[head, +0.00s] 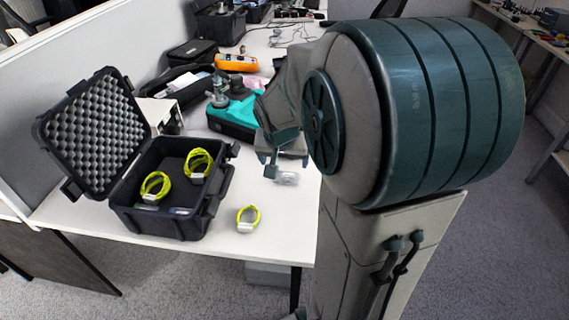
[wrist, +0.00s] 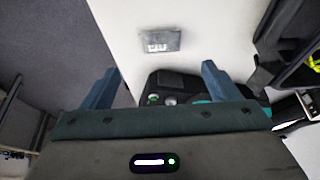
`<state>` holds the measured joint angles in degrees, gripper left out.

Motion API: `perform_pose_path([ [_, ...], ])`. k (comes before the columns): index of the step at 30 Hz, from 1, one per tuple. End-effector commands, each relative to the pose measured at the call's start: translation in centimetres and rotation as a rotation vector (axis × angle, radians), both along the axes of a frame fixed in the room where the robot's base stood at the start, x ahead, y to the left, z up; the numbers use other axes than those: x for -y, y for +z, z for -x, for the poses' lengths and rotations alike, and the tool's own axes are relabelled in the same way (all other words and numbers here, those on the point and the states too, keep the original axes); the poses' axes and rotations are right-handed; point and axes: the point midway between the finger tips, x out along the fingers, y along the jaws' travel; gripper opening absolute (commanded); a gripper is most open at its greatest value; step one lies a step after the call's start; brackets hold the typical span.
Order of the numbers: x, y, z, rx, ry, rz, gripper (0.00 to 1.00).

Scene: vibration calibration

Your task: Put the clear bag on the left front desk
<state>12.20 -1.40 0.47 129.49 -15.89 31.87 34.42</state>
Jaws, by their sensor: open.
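The clear bag (wrist: 160,41) is a small, flat, see-through packet with a white marking, lying on the white desk (wrist: 203,28) near its edge. In the head view the clear bag (head: 287,178) lies close to the desk's right edge, just below my gripper (head: 270,163). In the wrist view my gripper (wrist: 158,80) has its two fingers spread wide, with nothing between them. The bag is beyond the fingertips and apart from them. My arm covers part of the desk in the head view.
An open black case (head: 165,222) with foam lid holds two yellow cable coils. Another yellow coil (head: 248,219) lies on the desk in front. A teal and black device (head: 233,115) and an orange tool (head: 236,62) lie behind. The desk's front right is clear.

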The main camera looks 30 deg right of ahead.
Motion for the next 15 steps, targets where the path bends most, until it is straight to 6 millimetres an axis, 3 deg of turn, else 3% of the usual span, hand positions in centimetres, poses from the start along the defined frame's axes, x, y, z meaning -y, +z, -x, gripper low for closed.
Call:
perform_pose_path([
  [4, -0.5, 0.9, 0.6, -0.004, 0.011, -0.001, 0.83],
  [7, -1.9, 1.5, 2.2, -0.030, 0.069, -0.003, 0.83],
  [15, -8.4, 2.5, 10.8, -0.159, 0.406, -0.040, 0.83],
])
